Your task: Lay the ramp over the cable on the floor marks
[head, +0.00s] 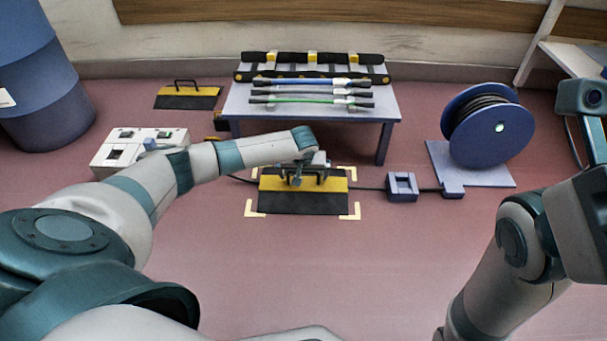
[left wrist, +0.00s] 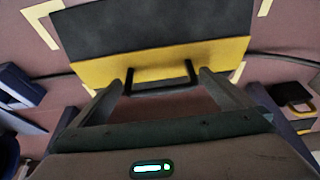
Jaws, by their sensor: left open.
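A black ramp (head: 303,203) with a yellow band and a black handle lies on the floor between the pale corner marks (head: 352,213). The cable (head: 372,188) comes out from both its sides, so the ramp lies across it; the part beneath is hidden. My left gripper (head: 303,178) is at the ramp's handle. In the left wrist view, the gripper (left wrist: 160,80) is open, with its fingers on either side of the handle (left wrist: 162,91) and gaps between. My right arm shows at the right, but its gripper does not.
A second ramp (head: 188,101) lies at the back left by a blue barrel (head: 45,95). A white box (head: 138,150), a table (head: 310,113) with cable pieces, a small blue block (head: 402,186) and a cable reel (head: 487,128) stand around. The front floor is clear.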

